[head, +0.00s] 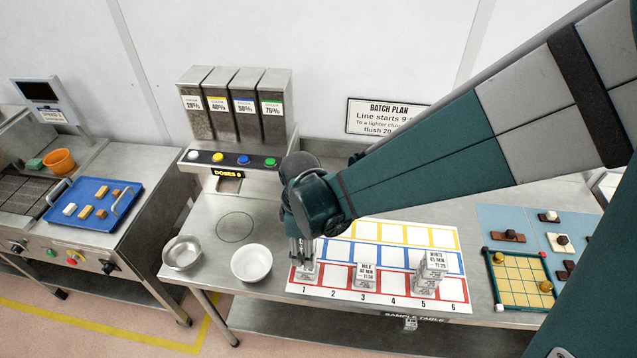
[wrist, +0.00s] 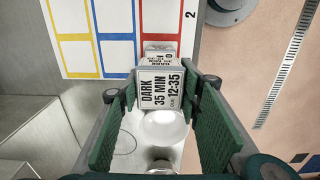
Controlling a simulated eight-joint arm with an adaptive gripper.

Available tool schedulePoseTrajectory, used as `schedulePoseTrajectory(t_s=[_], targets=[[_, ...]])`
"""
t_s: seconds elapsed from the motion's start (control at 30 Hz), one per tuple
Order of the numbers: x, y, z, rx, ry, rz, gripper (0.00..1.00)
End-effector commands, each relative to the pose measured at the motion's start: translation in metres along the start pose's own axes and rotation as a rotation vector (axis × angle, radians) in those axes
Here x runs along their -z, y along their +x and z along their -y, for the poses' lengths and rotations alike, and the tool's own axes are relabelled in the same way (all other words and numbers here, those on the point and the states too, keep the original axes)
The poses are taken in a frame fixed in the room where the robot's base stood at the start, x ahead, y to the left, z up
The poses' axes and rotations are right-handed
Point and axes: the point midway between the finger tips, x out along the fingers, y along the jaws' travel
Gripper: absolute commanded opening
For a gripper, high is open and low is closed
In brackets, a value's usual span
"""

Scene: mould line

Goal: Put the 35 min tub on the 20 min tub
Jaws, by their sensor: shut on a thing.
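In the wrist view, my gripper (wrist: 163,88) is shut on the 35 min tub (wrist: 160,84), whose white label reads DARK 35 MIN 12:35. Another labelled tub (wrist: 157,57) shows partly behind it; its text is mostly covered, so I cannot confirm that it is the 20 min tub. In the head view, my gripper (head: 301,250) points down over column 1 of the mat, with a tub (head: 306,272) at its fingertips. I cannot tell whether the held tub touches the one beneath.
The coloured grid mat (head: 335,292) carries a milk 40 min tub (head: 365,274) in column 3 and a stack with a white 45 min tub (head: 434,263) near column 5. A white bowl (head: 251,262) and metal bowl (head: 182,252) stand left. A dispenser (head: 236,110) stands behind.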

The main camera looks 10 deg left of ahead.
Motion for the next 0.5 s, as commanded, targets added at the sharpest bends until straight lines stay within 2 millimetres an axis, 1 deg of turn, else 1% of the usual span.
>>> schedulePoseTrajectory(t_s=[0.37,0.5], targets=[[0.0001,0.0014,-0.0002,0.0,0.0,0.0,0.21],[0.0004,0.0067,-0.0006,0.0,0.0,0.0,0.21]])
